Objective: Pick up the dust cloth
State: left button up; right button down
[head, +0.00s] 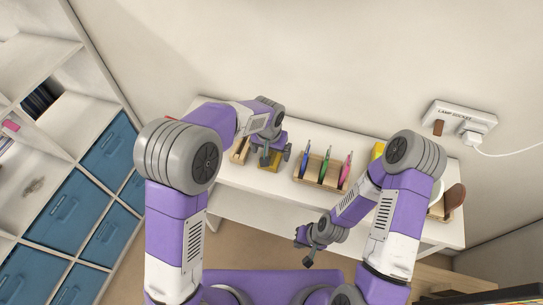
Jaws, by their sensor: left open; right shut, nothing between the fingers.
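A folded yellow piece (268,165), which looks like the dust cloth, lies on the left part of the white table. My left gripper (273,156) is open and points down right over it, hiding part of it. I cannot tell whether the fingers touch it. My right gripper (305,250) is shut and empty, low in front of the table's front edge. Another yellow thing (377,150) shows at the back right of the table, mostly hidden behind my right arm, so I cannot tell what it is.
A wooden rack (321,187) holds green and pink upright pieces mid-table. A wooden holder (240,150) stands left of my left gripper. A brown rounded thing (454,197) is at the right end. The white table (270,195) has clear room along its front. Shelves with blue bins (65,213) stand left.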

aim_at(271, 155)
pick_arm(q)
jog(key=shift+w+f, duration=0.2)
jog(key=shift+f, duration=0.8)
jog(key=shift+c, duration=0.2)
jog(key=shift+d, duration=0.1)
jog(key=c, duration=1.1)
notch_tip(271, 155, up, 10)
jog(key=shift+r+p, duration=0.1)
jog(key=shift+p, duration=0.65)
